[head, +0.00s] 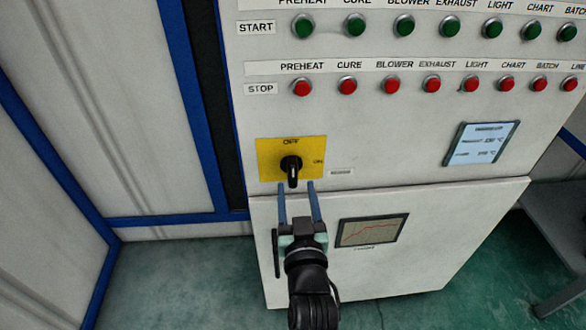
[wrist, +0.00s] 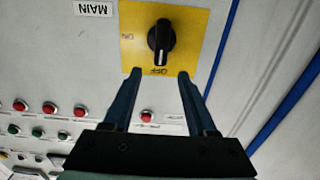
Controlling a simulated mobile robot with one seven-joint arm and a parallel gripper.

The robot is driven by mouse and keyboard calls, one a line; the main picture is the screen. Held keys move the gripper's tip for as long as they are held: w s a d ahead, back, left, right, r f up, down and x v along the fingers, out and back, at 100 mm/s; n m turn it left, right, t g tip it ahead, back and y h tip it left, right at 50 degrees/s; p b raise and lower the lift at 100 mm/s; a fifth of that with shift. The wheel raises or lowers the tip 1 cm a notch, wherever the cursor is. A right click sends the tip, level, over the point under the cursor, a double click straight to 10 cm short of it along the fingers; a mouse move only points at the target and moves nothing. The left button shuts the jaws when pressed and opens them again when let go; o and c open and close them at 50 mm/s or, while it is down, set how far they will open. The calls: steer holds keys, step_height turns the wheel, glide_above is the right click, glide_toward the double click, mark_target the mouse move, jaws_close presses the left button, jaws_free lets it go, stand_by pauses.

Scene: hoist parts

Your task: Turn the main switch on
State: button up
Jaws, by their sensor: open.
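The main switch is a black rotary knob (head: 291,170) on a yellow plate (head: 265,160) on the cabinet front. The plate reads OFF at the top and ON at the right. The knob's grip stands upright, in line with OFF. In the wrist view the knob (wrist: 160,42) and plate (wrist: 190,25) appear upside down. My gripper (head: 297,184) is open and empty, its two blue fingers pointing at the plate. In the head view the tips appear just below the knob, one to each side. In the wrist view the tips (wrist: 157,74) appear near the OFF edge, apart from the knob.
Rows of green start buttons (head: 355,25) and red stop buttons (head: 348,86) sit above the switch. A small display (head: 481,144) is at the right and a chart window (head: 372,231) below. A black door handle (head: 276,253) is beside my gripper. Blue-framed panels stand at left.

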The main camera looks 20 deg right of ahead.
mark_target(293, 170)
steer(key=x, duration=0.6)
steer(key=shift+w, duration=0.2)
jaws_close()
